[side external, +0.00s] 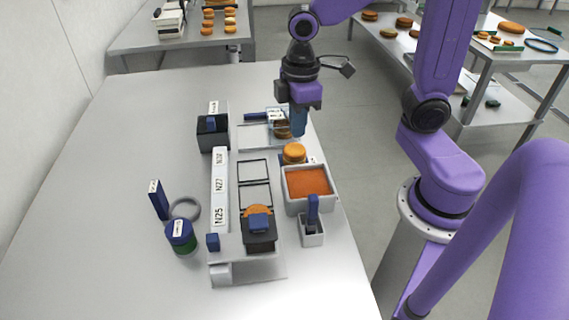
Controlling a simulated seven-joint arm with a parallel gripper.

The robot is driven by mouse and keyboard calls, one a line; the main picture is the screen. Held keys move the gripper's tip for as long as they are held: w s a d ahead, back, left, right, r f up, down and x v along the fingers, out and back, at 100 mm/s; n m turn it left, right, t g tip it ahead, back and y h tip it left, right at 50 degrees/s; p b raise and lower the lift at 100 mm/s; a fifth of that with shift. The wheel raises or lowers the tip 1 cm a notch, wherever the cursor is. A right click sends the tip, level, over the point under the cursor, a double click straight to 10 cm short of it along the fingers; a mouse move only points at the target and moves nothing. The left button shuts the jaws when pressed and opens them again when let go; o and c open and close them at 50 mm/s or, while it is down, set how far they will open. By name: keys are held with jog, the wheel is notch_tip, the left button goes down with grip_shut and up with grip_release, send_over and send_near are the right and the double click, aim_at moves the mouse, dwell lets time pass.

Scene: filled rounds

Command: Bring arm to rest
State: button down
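My arm is purple and reaches in from the right side. My gripper (298,130) points down over the far right part of the grey table (120,170), near its right edge. Its blue fingers overlap in this view, so I cannot tell whether they are open or shut, or whether they hold anything. The fingertips are just beyond an orange-brown round (294,152) and beside a clear-topped tray (262,130) with a brown round in it. Whether they touch either one is unclear.
A labelled rack (220,190), a dark box (212,133), a blue-lidded jar (181,236), a grey ring (184,208) and a small white holder (312,230) stand nearby. The table's left side is clear.

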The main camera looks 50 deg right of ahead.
jog(key=s+n, duration=0.1)
jog(key=s, duration=1.3)
jog(key=shift+d+f, duration=0.2)
jog(key=shift+d, duration=0.05)
dwell(0.5)
